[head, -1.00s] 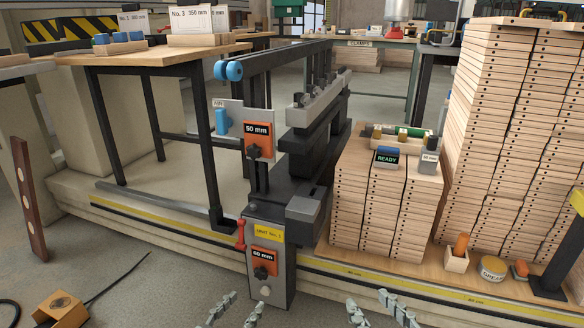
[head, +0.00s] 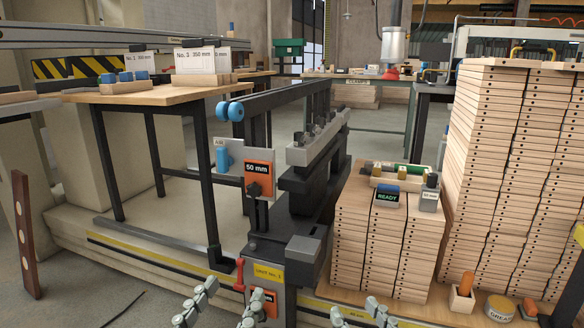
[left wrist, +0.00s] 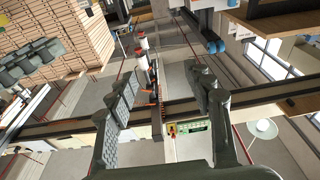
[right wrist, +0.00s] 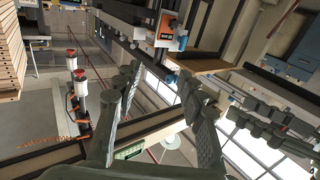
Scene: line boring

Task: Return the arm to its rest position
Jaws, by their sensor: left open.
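My left gripper (head: 233,292) is at the bottom of the head view, in front of the lower part of the grey boring machine (head: 270,250). Its fingers stand apart with nothing between them, also in the left wrist view (left wrist: 162,88). My right gripper (head: 354,310) is at the bottom edge, right of the machine and in front of the lower wood stack. Its fingers are spread and empty in the right wrist view (right wrist: 158,82). Most of both arms is out of the head view. The left fingers partly cover the machine's lower orange label.
Stacks of drilled boards (head: 380,245) stand right of the machine, with a READY display (head: 387,197) on top. A taller stack (head: 510,170) is at far right. A wooden table (head: 150,97) stands at left. A dark drilled post (head: 25,235) leans at far left. Floor at lower left is mostly clear.

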